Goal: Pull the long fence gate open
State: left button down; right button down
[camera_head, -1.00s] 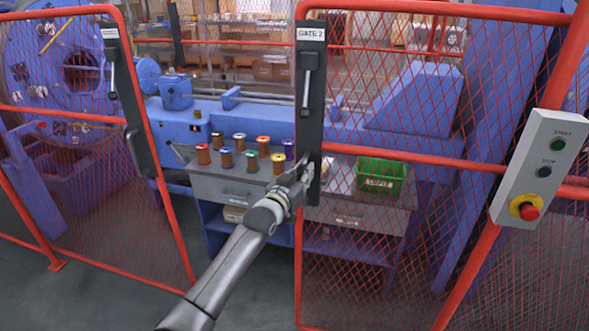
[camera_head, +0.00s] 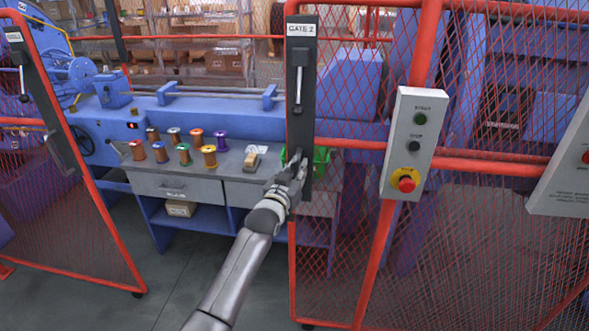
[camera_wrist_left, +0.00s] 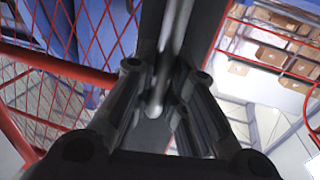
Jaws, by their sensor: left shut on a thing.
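The fence gate (camera_head: 350,215) is a red-framed mesh panel. A dark upright plate labelled GATE 2 (camera_head: 300,28) runs down its left edge and carries a metal lever (camera_head: 299,75) near the top. My left gripper (camera_head: 298,170) is at the lower part of this plate, its arm reaching up from below. In the left wrist view, the gripper (camera_wrist_left: 157,105) is shut on an upright metal bar handle (camera_wrist_left: 176,35), with a finger on each side. The exact contact is partly hidden by the fingers. My right gripper is not in view.
A second mesh gate (camera_head: 90,215) stands at the left, with a wide gap between. Behind the gap is a workbench (camera_head: 230,192) with several coloured spools.

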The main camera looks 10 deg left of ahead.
pick_arm(q)
jog(key=shift+d, duration=0.15)
jog(key=c, duration=1.5)
grip_release()
jog(key=shift+d, duration=0.15)
jog(key=shift+o, duration=0.2)
jog(key=shift+s, duration=0.1)
jog(key=v, duration=1.1)
jog(key=shift+s, duration=0.4)
jog(key=shift+f, duration=0.1)
